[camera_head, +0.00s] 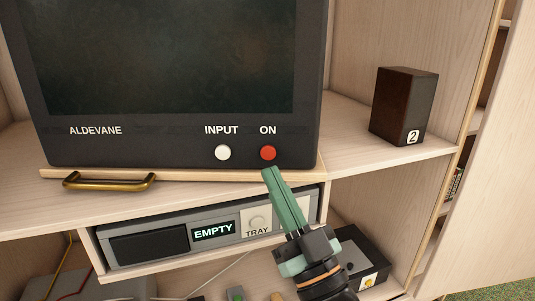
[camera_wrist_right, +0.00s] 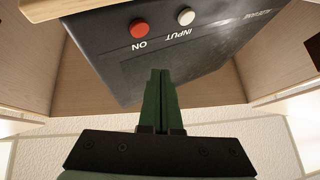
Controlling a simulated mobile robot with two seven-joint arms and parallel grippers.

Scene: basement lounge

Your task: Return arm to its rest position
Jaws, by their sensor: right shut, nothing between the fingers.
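My right gripper (camera_head: 270,174) comes in from below in the head view, with its green fingers shut and empty. Its tips appear just below the red ON button (camera_head: 268,153) on the black television (camera_head: 160,145); whether they touch it cannot be told there. In the right wrist view my right gripper (camera_wrist_right: 160,72) is shut, and the red button (camera_wrist_right: 138,28) and the white INPUT button (camera_wrist_right: 186,16) lie beyond its tips, apart from them. The white button (camera_head: 222,153) also shows in the head view. The television screen is dark. My left gripper is not in view.
A grey player (camera_head: 165,244) showing "EMPTY", with a TRAY button (camera_head: 257,222), sits in the compartment below. A brass handle (camera_head: 108,182) juts out at the left. A dark speaker (camera_head: 403,106) marked 2 stands right. A black box (camera_head: 362,262) sits lower right, near my arm.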

